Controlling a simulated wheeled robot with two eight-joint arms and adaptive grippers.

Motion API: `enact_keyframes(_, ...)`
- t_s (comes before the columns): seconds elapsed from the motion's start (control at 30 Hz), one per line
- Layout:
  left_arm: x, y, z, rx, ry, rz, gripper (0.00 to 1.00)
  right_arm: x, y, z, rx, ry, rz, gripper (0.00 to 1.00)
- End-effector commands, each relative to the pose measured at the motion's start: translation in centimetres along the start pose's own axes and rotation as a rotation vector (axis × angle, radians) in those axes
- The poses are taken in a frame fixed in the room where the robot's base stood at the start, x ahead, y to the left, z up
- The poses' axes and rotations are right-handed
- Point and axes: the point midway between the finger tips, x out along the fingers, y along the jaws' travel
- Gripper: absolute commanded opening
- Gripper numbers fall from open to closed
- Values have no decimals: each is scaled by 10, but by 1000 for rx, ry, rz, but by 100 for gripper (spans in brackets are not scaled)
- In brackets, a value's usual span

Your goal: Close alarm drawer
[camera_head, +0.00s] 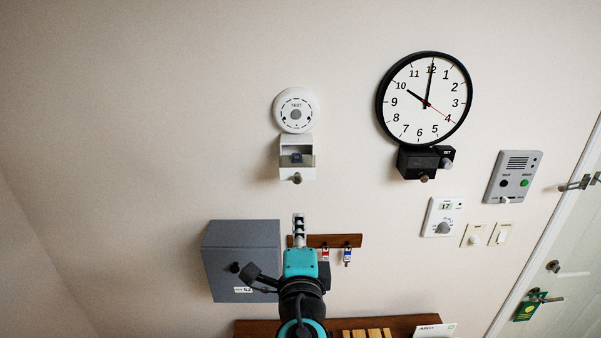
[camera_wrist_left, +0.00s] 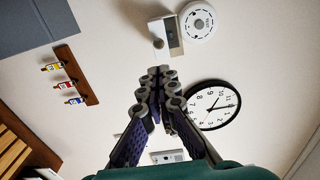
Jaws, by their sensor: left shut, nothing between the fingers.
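The round white alarm (camera_head: 296,110) marked TEST is on the wall, and it also shows in the left wrist view (camera_wrist_left: 198,22). Below it is the white alarm drawer (camera_head: 297,172), pulled out, with a small dark blue thing (camera_head: 297,158) inside. The drawer has a grey knob (camera_head: 297,179) on its front; drawer (camera_wrist_left: 174,34) and knob (camera_wrist_left: 158,44) show in the left wrist view. My left gripper (camera_head: 299,217) is shut and empty, below the drawer and apart from it. Its fingertips (camera_wrist_left: 161,72) meet in the wrist view. My right gripper is out of view.
A clock (camera_head: 425,98) with a black drawer (camera_head: 418,162) hangs to the right. A grey cabinet (camera_head: 240,262), a wooden key rack (camera_head: 335,241) and a shelf (camera_head: 250,329) are around my left arm. A thermostat (camera_head: 442,217) and intercom (camera_head: 513,177) are at right. The wall beside the alarm drawer is clear.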

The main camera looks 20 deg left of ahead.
Motion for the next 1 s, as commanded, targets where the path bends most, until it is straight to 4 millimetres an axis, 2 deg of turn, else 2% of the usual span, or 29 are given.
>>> enact_keyframes(0.17, 18, 0, 0, 3, -3, -3, 0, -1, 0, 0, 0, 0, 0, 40)
enact_keyframes(0.5, 87, -1, 1, 2, -4, -2, 0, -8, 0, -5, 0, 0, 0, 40)
enact_keyframes(0.7, 120, -1, 1, 2, -4, -1, 0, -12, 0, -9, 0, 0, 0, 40)
enact_keyframes(0.83, 132, -1, 1, 2, -3, 0, 0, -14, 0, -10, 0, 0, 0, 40)
enact_keyframes(1.0, 139, 0, 0, 2, -2, 0, 0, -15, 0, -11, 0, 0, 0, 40)
